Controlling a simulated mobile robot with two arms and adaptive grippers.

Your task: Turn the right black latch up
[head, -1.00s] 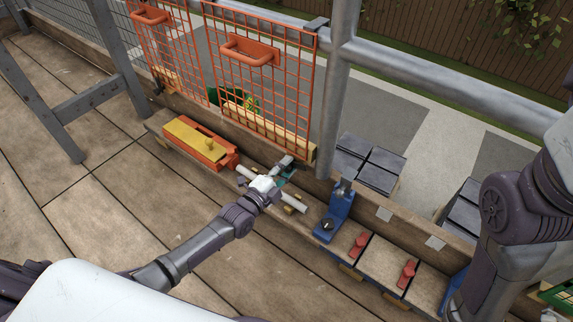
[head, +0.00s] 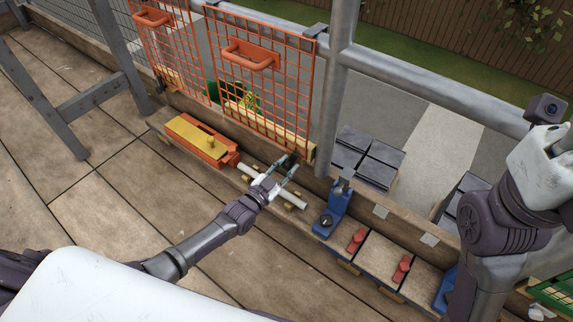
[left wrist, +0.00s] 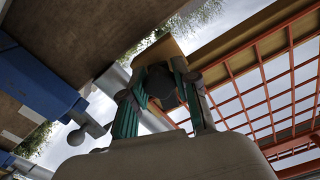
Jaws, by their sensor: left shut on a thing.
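The right orange mesh gate (head: 262,85) stands upright behind the bench. The black latch (head: 293,156) shows as a small dark piece at its lower right corner, by the post. My left gripper (head: 288,166) reaches it with green-padded fingers and is shut on it. In the left wrist view the dark latch (left wrist: 161,82) sits between the two green fingers, in front of a wooden piece. The fingers cover part of it, so its exact angle is hard to tell. My right arm stands at the right edge of the head view; its gripper fingers do not show.
An orange box with a yellow top (head: 193,136) lies left of my left gripper. A blue stand (head: 333,210) and red handles (head: 357,239) are to its right. A grey post (head: 337,95) rises close beside the latch. Dark tiles (head: 370,158) lie behind the beam.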

